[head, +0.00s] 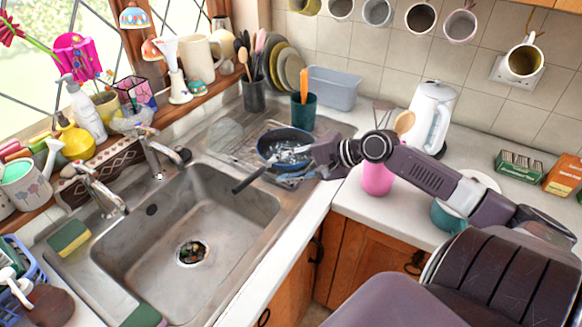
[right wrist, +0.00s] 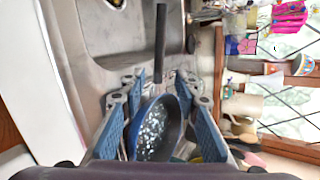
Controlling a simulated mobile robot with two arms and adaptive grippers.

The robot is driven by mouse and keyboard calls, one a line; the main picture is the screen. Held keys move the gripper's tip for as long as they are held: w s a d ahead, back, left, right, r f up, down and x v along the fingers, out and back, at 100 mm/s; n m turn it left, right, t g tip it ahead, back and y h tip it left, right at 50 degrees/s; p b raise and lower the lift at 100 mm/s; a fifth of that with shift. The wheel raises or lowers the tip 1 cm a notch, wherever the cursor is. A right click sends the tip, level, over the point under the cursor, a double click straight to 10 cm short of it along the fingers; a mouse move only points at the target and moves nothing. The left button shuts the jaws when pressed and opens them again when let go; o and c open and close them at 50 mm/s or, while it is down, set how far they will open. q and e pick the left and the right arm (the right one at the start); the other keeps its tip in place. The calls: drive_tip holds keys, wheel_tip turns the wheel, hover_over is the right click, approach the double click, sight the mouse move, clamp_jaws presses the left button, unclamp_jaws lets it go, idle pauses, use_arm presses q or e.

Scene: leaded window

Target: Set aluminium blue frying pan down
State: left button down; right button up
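The blue frying pan (head: 284,146) sits at the drainboard beside the sink, its dark interior speckled with bright reflections. Its black handle (head: 250,180) points toward the sink basin. My right gripper (head: 311,160) is at the pan's right side. In the right wrist view the pan (right wrist: 157,128) shows between the spread blue-padded fingers of the right gripper (right wrist: 158,85), with small gaps beside its rim. The handle extends past the fingertips. These fingers look open. Whether the pan rests fully on the drainboard is partly hidden by the gripper. My left gripper is not in view.
The steel sink (head: 190,235) lies left of the pan. A teal utensil cup (head: 303,112), a grey-blue tub (head: 334,88) and plates (head: 283,65) stand behind it. A pink cup (head: 377,179) and white kettle (head: 432,118) stand to the right, near my right arm.

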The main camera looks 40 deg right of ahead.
drive_tip(key=shift+v, duration=1.35)
